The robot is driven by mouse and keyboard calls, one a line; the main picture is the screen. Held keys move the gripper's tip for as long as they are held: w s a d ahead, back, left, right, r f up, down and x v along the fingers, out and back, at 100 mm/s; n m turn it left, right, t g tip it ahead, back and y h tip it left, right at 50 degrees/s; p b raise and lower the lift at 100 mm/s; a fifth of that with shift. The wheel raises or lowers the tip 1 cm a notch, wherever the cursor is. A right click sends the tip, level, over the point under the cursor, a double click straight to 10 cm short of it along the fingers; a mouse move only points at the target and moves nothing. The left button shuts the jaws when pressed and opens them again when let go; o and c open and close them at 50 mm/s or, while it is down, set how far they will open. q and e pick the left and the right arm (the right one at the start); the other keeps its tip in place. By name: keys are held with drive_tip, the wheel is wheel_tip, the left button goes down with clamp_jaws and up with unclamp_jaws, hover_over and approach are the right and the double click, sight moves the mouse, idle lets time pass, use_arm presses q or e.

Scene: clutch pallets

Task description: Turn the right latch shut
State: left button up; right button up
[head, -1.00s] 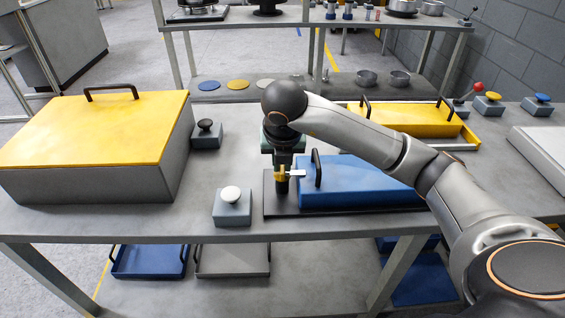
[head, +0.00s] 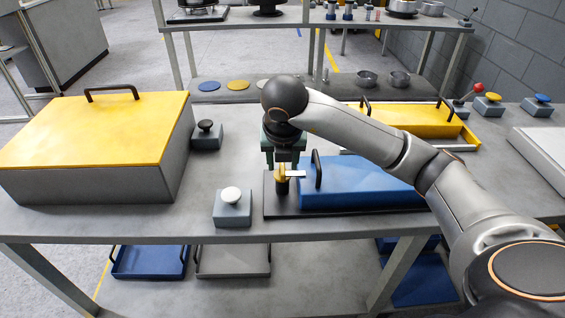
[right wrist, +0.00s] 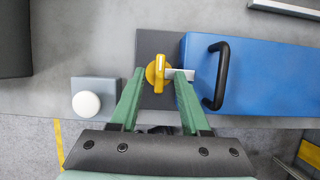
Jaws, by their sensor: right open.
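One latch (head: 282,178) is in view, with a yellow knob on a dark post and a pale flat tongue. It stands on a dark base plate beside a blue box (head: 350,178). In the right wrist view the knob of the latch (right wrist: 157,71) points roughly up and down in the picture, and its tongue points right, onto the blue box (right wrist: 265,80). My right gripper (right wrist: 159,75) is open, its green fingers on either side of the knob; I cannot tell whether they touch it. In the head view my right gripper (head: 284,155) is partly hidden by my arm. My left gripper is not in view.
A black handle (right wrist: 216,76) rises from the blue box close to the right finger. A white button on a grey block (head: 232,205) stands front left. A large yellow-lidded box (head: 95,135) fills the left. A yellow tray (head: 462,133) lies behind my arm.

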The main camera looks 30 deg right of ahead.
use_arm(q)
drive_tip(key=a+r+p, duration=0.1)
drive_tip(key=p, duration=0.1)
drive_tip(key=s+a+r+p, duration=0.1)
drive_tip(key=p, duration=0.1)
use_arm(e)
drive_tip(key=v, duration=1.1)
drive_tip(key=shift+r, duration=0.2)
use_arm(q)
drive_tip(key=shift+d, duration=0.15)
